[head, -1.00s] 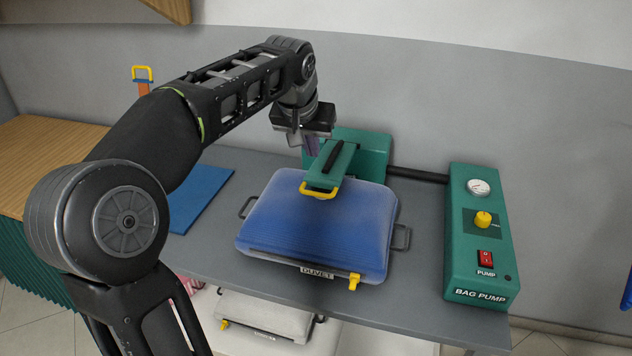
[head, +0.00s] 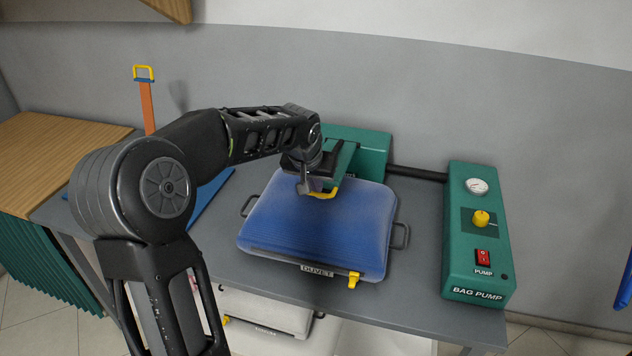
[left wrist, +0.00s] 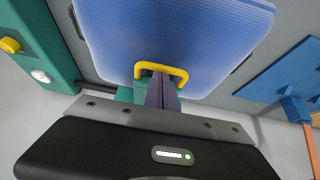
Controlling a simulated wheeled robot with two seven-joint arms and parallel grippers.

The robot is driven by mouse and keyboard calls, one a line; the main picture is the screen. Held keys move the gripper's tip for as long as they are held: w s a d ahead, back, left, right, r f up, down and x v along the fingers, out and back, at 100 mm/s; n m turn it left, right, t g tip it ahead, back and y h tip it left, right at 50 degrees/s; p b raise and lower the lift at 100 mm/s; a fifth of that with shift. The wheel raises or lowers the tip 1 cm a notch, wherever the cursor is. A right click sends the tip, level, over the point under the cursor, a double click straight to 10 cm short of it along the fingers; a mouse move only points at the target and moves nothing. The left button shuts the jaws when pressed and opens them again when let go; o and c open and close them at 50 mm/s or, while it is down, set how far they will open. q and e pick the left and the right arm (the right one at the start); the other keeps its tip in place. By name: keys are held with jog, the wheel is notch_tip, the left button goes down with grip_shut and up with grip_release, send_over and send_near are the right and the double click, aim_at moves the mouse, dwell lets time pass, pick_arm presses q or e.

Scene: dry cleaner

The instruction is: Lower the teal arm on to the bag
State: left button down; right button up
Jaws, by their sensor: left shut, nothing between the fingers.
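The plump blue bag (head: 318,235), labelled DUVET, lies flat on the grey table with a yellow valve (head: 353,280) at its front edge. The teal arm (head: 346,162) reaches forward from a teal housing (head: 372,152) over the bag's rear part. Its yellow handle (head: 324,194) is just above or on the bag; I cannot tell if it touches. My left gripper (head: 304,188) is shut and empty, right beside the handle, and hides part of the teal arm. In the left wrist view its closed fingers (left wrist: 162,92) point at the yellow handle (left wrist: 178,72). My right gripper is not in view.
The green bag pump (head: 480,235), with gauge, yellow knob and red switch, stands on the right, joined to the housing by a black pipe (head: 418,174). A pale bag (head: 265,308) lies below the table.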

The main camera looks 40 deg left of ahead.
pick_arm(q)
jog(key=f+b, duration=0.2)
jog(key=f, duration=0.1)
jog(key=f+b, duration=0.1)
jog(key=b, duration=0.1)
jog(key=shift+s+d+f, duration=0.15)
jog(key=shift+s, duration=0.15)
jog(key=shift+r+p, duration=0.45)
jog(key=shift+r, duration=0.2)
jog(key=r, duration=0.1)
jog(key=r+p, duration=0.2)
jog(key=r, duration=0.1)
jog(key=shift+w, duration=0.25)
jog(key=s+b+v, duration=0.1)
jog(key=b+v, duration=0.1)
jog(key=v, duration=0.7)
jog(key=shift+f, duration=0.35)
jog(key=shift+s+d, duration=0.1)
jog(key=shift+s, duration=0.05)
